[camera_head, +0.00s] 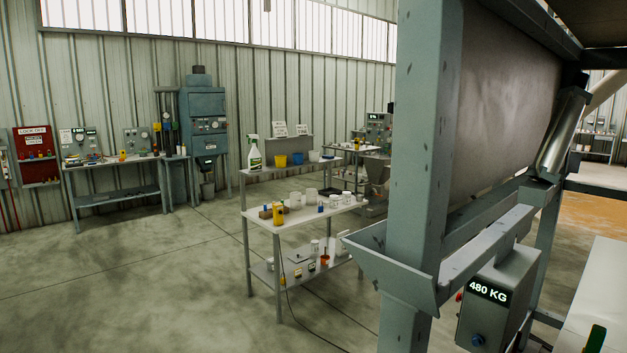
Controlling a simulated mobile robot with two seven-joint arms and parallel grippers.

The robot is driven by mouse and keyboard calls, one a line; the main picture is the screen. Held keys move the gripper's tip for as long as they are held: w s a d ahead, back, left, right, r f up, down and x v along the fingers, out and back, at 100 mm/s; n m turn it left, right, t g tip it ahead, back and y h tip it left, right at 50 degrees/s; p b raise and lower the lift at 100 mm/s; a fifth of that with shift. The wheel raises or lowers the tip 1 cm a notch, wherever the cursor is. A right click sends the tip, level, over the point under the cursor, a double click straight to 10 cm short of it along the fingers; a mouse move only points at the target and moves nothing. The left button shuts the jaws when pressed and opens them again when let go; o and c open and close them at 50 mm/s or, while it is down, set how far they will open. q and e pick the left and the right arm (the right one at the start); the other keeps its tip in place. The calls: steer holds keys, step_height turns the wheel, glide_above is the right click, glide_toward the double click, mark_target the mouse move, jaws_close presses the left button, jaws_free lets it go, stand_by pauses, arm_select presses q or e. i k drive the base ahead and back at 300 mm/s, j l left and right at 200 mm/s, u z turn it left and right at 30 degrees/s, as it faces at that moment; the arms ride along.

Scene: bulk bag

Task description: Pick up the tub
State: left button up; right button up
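Several small containers that could be the tub stand on a white bench (300,222) in the middle distance. White pots (312,195) stand on the worktop below. I cannot tell which one is the tub. Neither of my grippers shows in this view.
A grey steel frame post (415,150) and a box reading 480 KG (488,293) stand close on the right. A spray bottle (254,153) stands on the shelf. A wall bench (115,161) is at the back left. The floor (130,270) at left is clear.

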mark_target(314, 155)
steer(key=i+j+u, duration=0.45)
steer(key=i+j, duration=0.15)
steer(key=j, duration=0.25)
steer(key=i+j+u, duration=0.45)
steer(key=i+j, duration=0.15)
steer(key=i, duration=0.15)
steer(key=i+z, duration=0.25)
steer(key=i, duration=0.2)
steer(key=i+j+z, duration=0.25)
steer(key=i, duration=0.2)
steer(key=i+j+z, duration=0.25)
steer(key=i, duration=0.15)
steer(key=i+l+z, duration=0.2)
steer(key=i+z, duration=0.95)
steer(key=z, duration=0.15)
steer(key=i+z, duration=0.35)
steer(key=i, duration=1.2)
steer(key=i+l+u, duration=0.1)
steer(key=i+u, duration=0.25)
steer(key=i+l+u, duration=0.15)
steer(key=i+u, duration=0.25)
steer(key=i+l+u, duration=0.5)
steer(key=u, duration=0.25)
steer(key=i+l+u, duration=0.15)
steer(key=u, duration=0.25)
steer(key=i+l+u, duration=0.15)
steer(key=u, duration=0.25)
steer(key=l, duration=0.1)
